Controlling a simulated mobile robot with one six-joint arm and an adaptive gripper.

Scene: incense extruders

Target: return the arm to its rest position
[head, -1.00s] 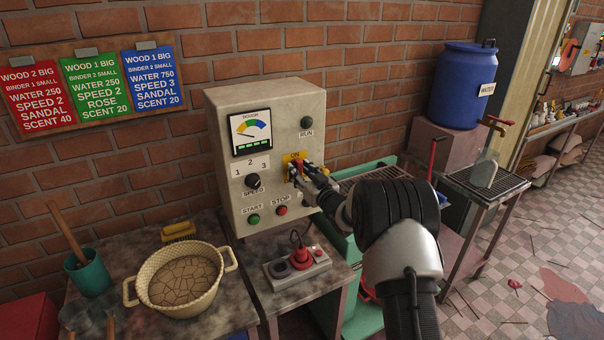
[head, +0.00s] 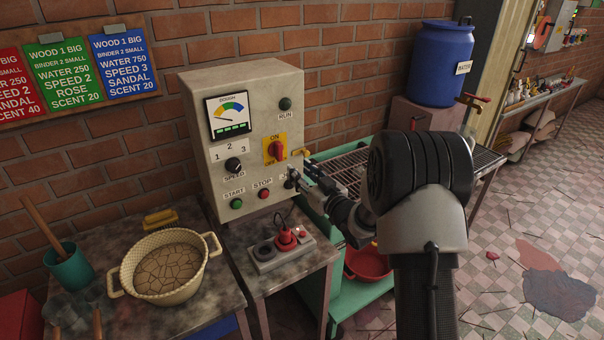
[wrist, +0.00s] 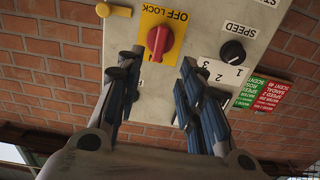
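My gripper (head: 296,180) is in front of the lower right part of the grey control box. In the wrist view its two blue-padded fingers (wrist: 155,82) are spread apart with nothing between them. The red rotary switch (head: 275,150) on its yellow plate is free of the fingers and fully visible in the head view. In the wrist view the red switch (wrist: 160,40) shows beyond the gap between the fingertips. My arm is bent, its dark joint and grey link filling the lower right of the head view. The fingertips cover a small part of the panel.
The control box (head: 200,160) stands on a metal table with a socket block (head: 280,250) in front. A cream pot (head: 165,268) is at the left. A green-framed rack (head: 350,302) with a red basin (head: 368,264) stands right of the box, near my arm. Tiled floor lies open at right.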

